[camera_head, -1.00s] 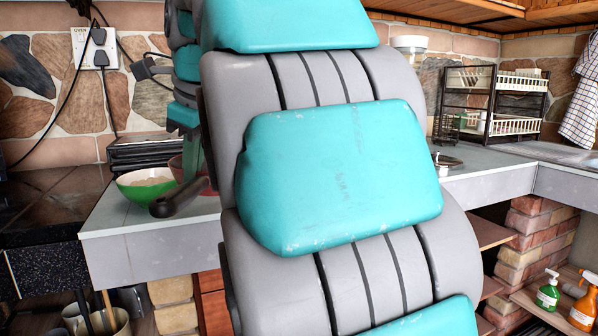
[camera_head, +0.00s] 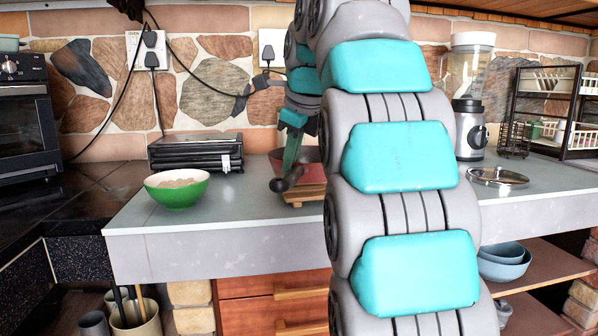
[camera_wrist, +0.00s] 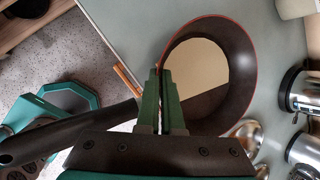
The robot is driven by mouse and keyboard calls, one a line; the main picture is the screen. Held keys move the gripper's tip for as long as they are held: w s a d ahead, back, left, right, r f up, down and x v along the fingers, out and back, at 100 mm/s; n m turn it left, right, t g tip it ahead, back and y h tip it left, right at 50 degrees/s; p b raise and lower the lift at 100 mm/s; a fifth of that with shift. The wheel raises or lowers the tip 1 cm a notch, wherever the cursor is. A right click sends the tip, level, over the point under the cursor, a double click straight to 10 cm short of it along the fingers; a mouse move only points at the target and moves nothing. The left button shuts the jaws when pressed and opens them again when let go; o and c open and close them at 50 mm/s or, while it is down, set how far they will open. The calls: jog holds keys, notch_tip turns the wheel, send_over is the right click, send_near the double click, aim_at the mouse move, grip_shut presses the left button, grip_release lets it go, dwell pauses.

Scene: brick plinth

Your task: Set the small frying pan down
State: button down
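The small frying pan (camera_head: 312,158) is dark with a reddish outside, at the counter's back middle, partly hidden by my arm. Its dark handle (camera_head: 288,181) points toward the front left. In the wrist view the pan (camera_wrist: 243,75) has an orange rim and a pale area inside, and its black handle (camera_wrist: 70,131) runs off to the left. My gripper (camera_wrist: 160,75) has its green fingers nearly together at the pan's rim, near the handle. It also shows in the head view (camera_head: 290,165). The pan is on or just above a wooden board (camera_head: 300,195); I cannot tell which.
A green bowl (camera_head: 176,192) stands left of the pan. A black grill appliance (camera_head: 195,152) is behind. A glass lid (camera_head: 498,177), a blender (camera_head: 469,100) and a dish rack (camera_head: 560,115) stand right. The grey counter (camera_head: 240,215) is clear in front.

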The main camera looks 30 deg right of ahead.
aim_at(298, 165)
jog(key=shift+w+d+f+p, duration=0.15)
jog(key=shift+w+d, duration=0.85)
jog(key=shift+w, duration=0.05)
jog(key=shift+w+d+f+p, duration=0.15)
jog(key=shift+w+d, duration=0.8)
jog(key=shift+w, duration=0.1)
jog(key=shift+s+a+f+b, duration=0.1)
jog(key=shift+a+f+b, duration=0.05)
jog(key=shift+f+b, duration=0.65)
jog(key=shift+f, duration=0.9)
jog(key=shift+f, duration=0.1)
jog(key=c, duration=1.1)
grip_release()
